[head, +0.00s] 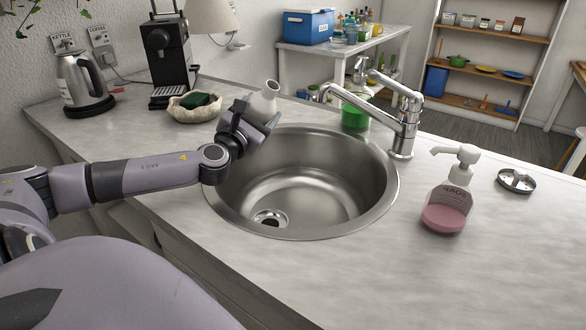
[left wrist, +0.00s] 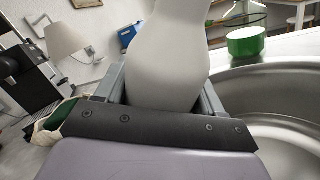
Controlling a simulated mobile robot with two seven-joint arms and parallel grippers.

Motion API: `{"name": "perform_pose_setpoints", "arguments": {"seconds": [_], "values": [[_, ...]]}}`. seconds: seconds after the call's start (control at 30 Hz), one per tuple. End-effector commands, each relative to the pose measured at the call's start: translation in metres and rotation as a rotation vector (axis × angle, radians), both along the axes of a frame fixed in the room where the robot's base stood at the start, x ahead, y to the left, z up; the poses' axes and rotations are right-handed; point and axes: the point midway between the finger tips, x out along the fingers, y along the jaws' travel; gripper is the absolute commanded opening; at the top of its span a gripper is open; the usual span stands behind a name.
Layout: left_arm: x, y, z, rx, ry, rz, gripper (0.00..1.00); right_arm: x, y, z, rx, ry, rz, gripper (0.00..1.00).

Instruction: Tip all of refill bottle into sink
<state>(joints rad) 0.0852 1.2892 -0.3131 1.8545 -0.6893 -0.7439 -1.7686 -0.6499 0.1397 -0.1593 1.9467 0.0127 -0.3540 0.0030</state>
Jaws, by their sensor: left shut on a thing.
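My left gripper (head: 252,116) is shut on a pale grey-white refill bottle (head: 264,99), above the back left rim of the sink. The bottle is tilted a little to the right, with its neck upward. In the left wrist view the bottle (left wrist: 167,55) stands between the fingers and its top is cut off. The round steel sink (head: 345,205) is set in the counter, with a drain at its bottom left. I see no liquid stream from the bottle, and its contents are hidden. My right gripper is not in view.
The chrome tap (head: 402,125) stands behind the sink, near a green container (head: 355,115). A soap dispenser (head: 447,192) with pink liquid is right of the sink. A shell-like dish (head: 193,108) lies left of my gripper. The front right counter is clear.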

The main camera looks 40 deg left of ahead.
Motion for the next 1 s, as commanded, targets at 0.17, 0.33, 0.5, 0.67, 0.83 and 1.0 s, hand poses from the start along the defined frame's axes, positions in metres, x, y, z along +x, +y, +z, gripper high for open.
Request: {"name": "perform_pose_setpoints", "arguments": {"seconds": [0.17,0.33,0.5,0.67,0.83,1.0], "values": [[0.0,-0.003,0.006,0.089,0.009,0.0,0.34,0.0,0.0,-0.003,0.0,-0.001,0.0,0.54],[0.0,-0.001,0.0,0.175,0.019,0.001,0.34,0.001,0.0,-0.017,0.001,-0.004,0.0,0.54],[0.0,0.002,0.003,0.26,0.028,0.002,0.34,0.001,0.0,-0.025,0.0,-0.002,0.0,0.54],[-0.001,0.006,0.011,0.34,0.037,0.001,0.34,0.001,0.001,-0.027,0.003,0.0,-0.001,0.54],[-0.001,0.007,0.013,0.392,0.045,0.0,0.34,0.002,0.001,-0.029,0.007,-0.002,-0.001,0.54],[-0.001,0.008,0.01,0.414,0.046,0.001,0.34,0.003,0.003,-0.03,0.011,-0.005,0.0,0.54]]}}
